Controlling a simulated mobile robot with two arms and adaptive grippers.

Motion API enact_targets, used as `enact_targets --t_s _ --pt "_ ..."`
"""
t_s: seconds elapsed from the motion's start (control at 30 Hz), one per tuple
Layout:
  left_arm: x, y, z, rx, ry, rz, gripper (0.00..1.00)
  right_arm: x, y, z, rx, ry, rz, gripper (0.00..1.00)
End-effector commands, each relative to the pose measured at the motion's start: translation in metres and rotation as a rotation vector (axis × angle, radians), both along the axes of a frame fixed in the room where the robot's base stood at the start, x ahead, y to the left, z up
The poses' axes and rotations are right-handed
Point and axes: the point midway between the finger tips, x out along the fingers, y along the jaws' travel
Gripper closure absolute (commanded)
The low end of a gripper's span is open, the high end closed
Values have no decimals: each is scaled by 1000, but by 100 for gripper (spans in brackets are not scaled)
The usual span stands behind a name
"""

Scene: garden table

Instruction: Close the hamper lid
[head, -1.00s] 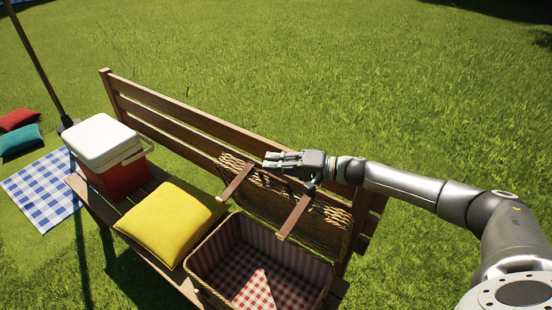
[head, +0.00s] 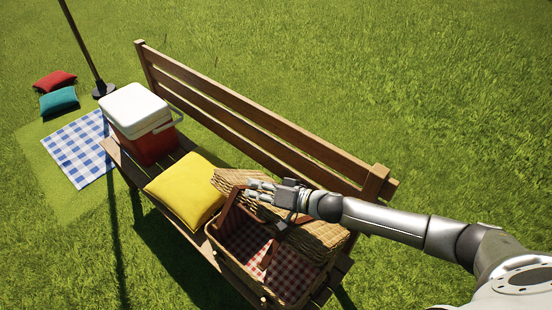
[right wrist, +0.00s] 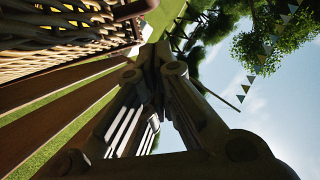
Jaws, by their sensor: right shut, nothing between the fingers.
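The wicker hamper (head: 235,262) stands on the bench with its checked lining showing. Its wicker lid (head: 318,238) is tilted partway over the opening, hinged on the side by the backrest. A gap stays open at the front. My right gripper (head: 258,190) is shut and empty, lying over the outer face of the lid near its upper edge; whether it touches cannot be told. In the right wrist view the gripper fingers (right wrist: 150,95) are close together, with the wicker (right wrist: 60,45) at upper left. My left gripper is not in view.
A yellow cushion (head: 186,188) lies beside the hamper on the wooden bench (head: 245,112). A red cooler with a white lid (head: 136,110) stands further left. A blue checked blanket (head: 78,148) and two cushions lie on the grass by a pole (head: 85,45).

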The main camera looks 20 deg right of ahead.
Motion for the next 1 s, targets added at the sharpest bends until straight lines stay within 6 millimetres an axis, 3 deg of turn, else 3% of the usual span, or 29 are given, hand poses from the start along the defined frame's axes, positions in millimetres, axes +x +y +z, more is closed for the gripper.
enact_targets --t_s 0.1,0.27,0.5,0.8,1.0 --pt "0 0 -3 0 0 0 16 -19 31 -26 -89 -50 1 100" --pt "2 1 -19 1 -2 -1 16 -38 64 -66 -219 -126 -2 100" --pt "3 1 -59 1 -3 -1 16 -60 101 -130 -409 -237 -4 100" --pt "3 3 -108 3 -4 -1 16 -73 124 -191 -590 -345 -3 100" --pt "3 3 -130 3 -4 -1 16 -77 131 -218 -669 -392 -3 100"
